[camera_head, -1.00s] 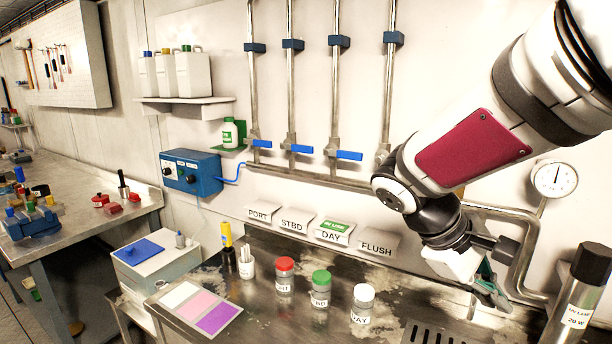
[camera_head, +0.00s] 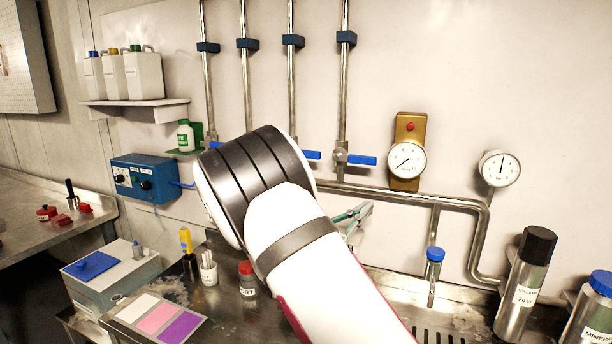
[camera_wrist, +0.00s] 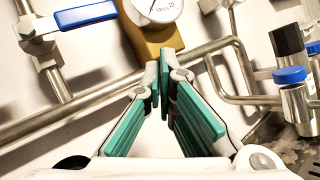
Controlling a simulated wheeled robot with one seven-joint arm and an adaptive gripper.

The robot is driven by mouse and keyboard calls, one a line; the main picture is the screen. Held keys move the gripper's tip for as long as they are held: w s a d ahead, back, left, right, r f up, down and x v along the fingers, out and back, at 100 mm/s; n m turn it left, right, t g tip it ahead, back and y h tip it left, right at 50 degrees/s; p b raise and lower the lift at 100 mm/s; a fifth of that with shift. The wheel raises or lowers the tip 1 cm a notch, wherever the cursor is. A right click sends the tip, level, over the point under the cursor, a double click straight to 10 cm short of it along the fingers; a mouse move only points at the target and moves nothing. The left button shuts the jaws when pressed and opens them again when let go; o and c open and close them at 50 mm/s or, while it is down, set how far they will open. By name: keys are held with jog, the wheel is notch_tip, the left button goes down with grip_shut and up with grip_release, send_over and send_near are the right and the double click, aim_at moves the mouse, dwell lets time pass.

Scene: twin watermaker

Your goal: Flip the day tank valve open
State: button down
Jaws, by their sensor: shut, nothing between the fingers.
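Blue-handled valves sit on the vertical pipes in the head view. The third valve from the left, which lines up with the earlier DAY label, has its blue handle (camera_head: 312,154) pointing right, partly hidden by my arm. The fourth valve's blue handle (camera_head: 362,160) also points right, in full view. A blue valve handle (camera_wrist: 86,15), apparently this fourth one, shows at the wrist view's upper left. My gripper (camera_head: 366,210) is below the fourth valve, mostly behind my arm. In the wrist view my gripper (camera_wrist: 159,88) has its green-padded fingers shut and empty, apart from the handle.
A gauge on a brass plate (camera_head: 408,183) is right of the valves, with a second gauge (camera_head: 500,168) beyond. A horizontal pipe (camera_head: 420,199) runs below. A blue-capped tube (camera_head: 433,275) and UV lamp cylinder (camera_head: 525,280) stand at right. My arm hides the label signs.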

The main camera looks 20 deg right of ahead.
jog(key=w+a+f+n+t+y, duration=0.3)
jog(key=w+a+n+t, duration=0.1)
jog(key=a+n+t, duration=0.2)
jog(key=w+a+f+n+t+y, duration=0.2)
jog(key=a+n+t, duration=0.4)
jog(key=t, duration=0.3)
jog(key=shift+w+a+f+n+t+y, duration=0.4)
jog(key=shift+w+a, duration=0.4)
jog(key=shift+w, duration=0.4)
jog(key=shift+g, duration=0.3)
jog(key=s+a+r+p+x, duration=0.1)
jog(key=r+p+x, duration=0.1)
jog(key=x, duration=1)
jog(key=shift+s+r, duration=0.15)
jog(key=shift+r, duration=0.25)
jog(key=shift+s+d+r+n+t+y+p, duration=0.1)
jog(key=shift+d+r+n+t+y+p, duration=0.1)
jog(key=shift+n+t+y+p, duration=0.5)
